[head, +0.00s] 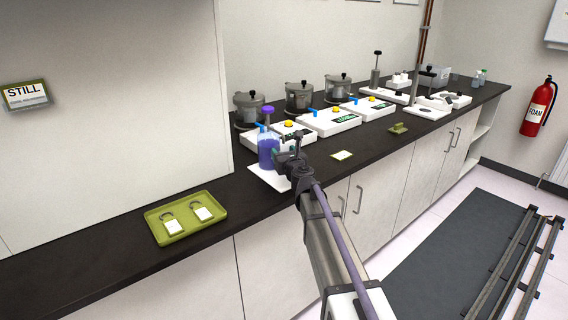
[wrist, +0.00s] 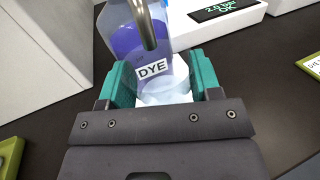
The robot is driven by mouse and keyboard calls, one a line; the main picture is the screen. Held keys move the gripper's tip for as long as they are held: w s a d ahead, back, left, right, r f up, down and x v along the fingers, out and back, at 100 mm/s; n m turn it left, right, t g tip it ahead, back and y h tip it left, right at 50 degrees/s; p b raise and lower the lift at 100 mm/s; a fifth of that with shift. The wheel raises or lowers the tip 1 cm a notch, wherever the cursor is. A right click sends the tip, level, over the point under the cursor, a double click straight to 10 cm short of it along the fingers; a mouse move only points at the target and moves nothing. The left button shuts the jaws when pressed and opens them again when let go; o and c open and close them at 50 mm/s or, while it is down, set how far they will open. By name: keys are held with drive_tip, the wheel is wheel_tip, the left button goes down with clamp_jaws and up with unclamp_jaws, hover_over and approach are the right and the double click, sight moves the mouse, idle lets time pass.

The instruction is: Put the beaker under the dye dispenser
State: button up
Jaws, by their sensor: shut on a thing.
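The dye dispenser (head: 267,152) is a clear bottle of purple liquid on a white base (head: 262,173) near the counter's front edge. In the wrist view the dispenser (wrist: 128,42) carries a DYE label, and a metal spout comes down in front of it. My gripper (head: 287,158) is at the dispenser's front right. In the wrist view my gripper's teal fingers (wrist: 163,88) are shut on the clear beaker (wrist: 165,95), close below the label. The spout's end appears above the beaker; I cannot tell exact alignment. The beaker cannot be made out in the head view.
White units with green displays (head: 332,121) and lidded metal pots (head: 298,95) stand behind and right. A wall panel (head: 110,110) rises left of the dispenser. A small card (head: 342,155) lies to the right.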

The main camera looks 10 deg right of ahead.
wheel_tip(320, 180, down, 4)
drive_tip(key=shift+s+r+b, duration=0.1)
drive_tip(key=shift+b, duration=0.9)
drive_tip(key=shift+r+p, duration=0.3)
drive_tip(key=shift+f+b, duration=0.3)
drive_tip(key=o, duration=1.3)
drive_tip(key=shift+r, duration=0.1)
drive_tip(key=shift+r+p, duration=0.35)
drive_tip(key=shift+p, duration=0.1)
drive_tip(key=s+d, duration=0.1)
drive_tip(key=s, duration=1.1)
drive_tip(key=shift+d+f, duration=0.15)
drive_tip(key=shift+d, duration=0.2)
